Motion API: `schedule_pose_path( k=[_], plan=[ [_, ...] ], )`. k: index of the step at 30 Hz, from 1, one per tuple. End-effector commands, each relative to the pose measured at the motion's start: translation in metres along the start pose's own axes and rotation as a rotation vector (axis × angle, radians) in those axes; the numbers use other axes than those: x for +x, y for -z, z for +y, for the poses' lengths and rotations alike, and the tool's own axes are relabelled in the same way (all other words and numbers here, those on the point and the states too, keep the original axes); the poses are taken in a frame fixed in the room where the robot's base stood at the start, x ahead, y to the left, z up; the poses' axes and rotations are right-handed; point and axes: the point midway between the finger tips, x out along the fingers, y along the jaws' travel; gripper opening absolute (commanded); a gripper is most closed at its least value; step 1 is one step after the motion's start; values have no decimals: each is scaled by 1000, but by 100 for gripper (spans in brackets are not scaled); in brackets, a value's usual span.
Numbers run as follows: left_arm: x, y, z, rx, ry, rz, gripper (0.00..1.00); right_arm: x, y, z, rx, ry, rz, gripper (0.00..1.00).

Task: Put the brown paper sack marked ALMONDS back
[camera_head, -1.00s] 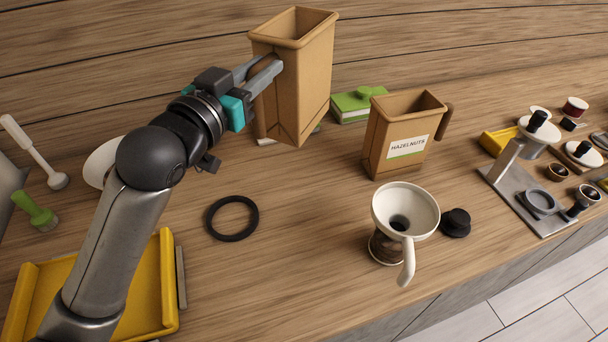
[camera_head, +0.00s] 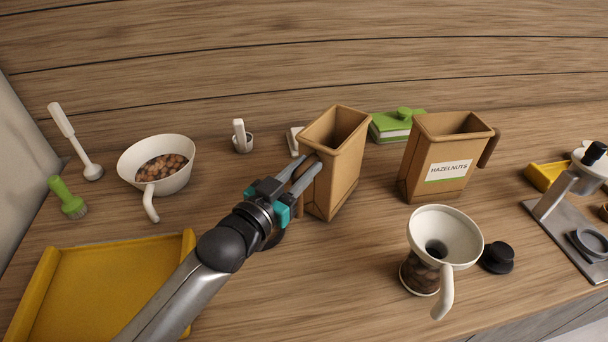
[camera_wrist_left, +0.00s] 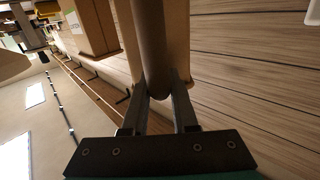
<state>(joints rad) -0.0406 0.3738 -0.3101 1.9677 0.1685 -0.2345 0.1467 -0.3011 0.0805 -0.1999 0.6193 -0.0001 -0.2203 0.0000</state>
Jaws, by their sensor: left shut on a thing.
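A brown paper sack (camera_head: 338,165) stands upright, open at the top, left of the sack labelled HAZELNUTS (camera_head: 446,160) in the head view. No ALMONDS label shows on the faces I see. My left gripper (camera_head: 304,180) is shut on the rounded handle at its left side. The left wrist view shows the fingers on either side of this brown handle (camera_wrist_left: 155,50). The sack's base appears at or very near the counter; I cannot tell if it touches. My right gripper is not in view.
A funnel on a jar (camera_head: 440,240) and a black lid (camera_head: 497,257) stand front right. A green box (camera_head: 393,126) is behind the sacks. A white bowl of nuts (camera_head: 158,165) and a yellow tray (camera_head: 100,290) are left. Counter between sack and funnel is clear.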

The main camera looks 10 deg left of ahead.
Motion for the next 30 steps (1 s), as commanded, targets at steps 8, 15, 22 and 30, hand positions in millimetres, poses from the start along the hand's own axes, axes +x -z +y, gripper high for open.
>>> schedule_pose_path(
  k=[8,15,22,30],
  plan=[
    [0,-8,0,0,0,4,0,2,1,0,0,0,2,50],
    [0,-13,1,0,0,1,29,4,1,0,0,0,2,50],
    [0,-12,1,0,0,1,55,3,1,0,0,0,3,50],
    [0,-11,0,0,0,2,57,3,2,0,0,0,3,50]
  ],
)
